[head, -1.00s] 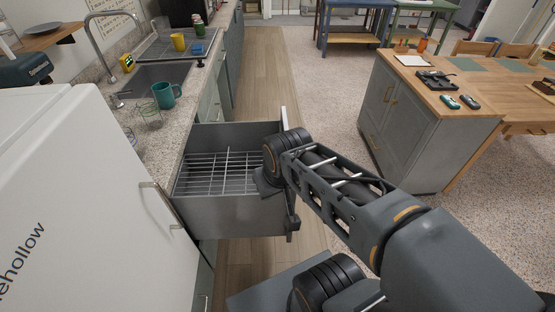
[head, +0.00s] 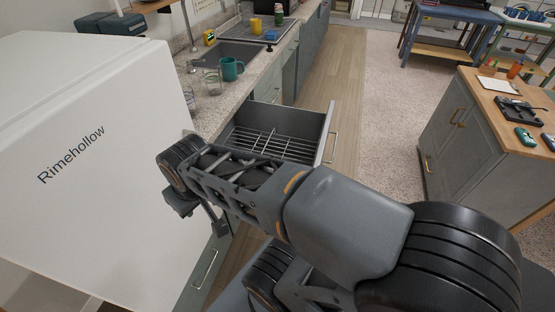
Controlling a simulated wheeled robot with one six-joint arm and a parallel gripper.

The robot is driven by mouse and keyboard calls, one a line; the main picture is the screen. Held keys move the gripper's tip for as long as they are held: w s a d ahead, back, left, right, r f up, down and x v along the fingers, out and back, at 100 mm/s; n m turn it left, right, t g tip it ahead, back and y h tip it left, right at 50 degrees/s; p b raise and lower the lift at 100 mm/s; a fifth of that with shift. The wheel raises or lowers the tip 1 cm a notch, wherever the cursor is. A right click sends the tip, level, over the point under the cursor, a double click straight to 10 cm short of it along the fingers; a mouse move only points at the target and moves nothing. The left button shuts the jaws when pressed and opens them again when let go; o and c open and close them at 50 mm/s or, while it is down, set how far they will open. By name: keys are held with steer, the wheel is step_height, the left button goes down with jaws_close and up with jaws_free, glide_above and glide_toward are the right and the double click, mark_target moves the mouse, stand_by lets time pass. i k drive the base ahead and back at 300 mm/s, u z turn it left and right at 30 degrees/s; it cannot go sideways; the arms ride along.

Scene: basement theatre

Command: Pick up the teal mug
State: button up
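My gripper (head: 200,218) is at the end of my arm, in front of the white fridge and left of the open drawer. It is well below and nearer than the mug, and apart from it. The gripper points away and down, and its fingers are mostly hidden or too dark to tell whether they are open.
An open drawer (head: 314,135) with a wire rack juts out below the counter. The white fridge (head: 75,150) stands at left. Clear glasses (head: 212,84) stand beside the mug. A yellow cup (head: 256,24) is beyond the sink. A wooden-topped island (head: 485,92) is at right; the floor between is clear.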

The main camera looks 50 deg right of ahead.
mark_target(228, 68)
steer(key=u, duration=0.6)
steer(key=k, duration=1.15)
steer(key=z, duration=1.85)
steer(key=i, duration=0.5)
steer(key=z, duration=0.05)
steer(key=k, duration=0.5)
steer(key=z, duration=0.75)
steer(key=i, duration=3.3)
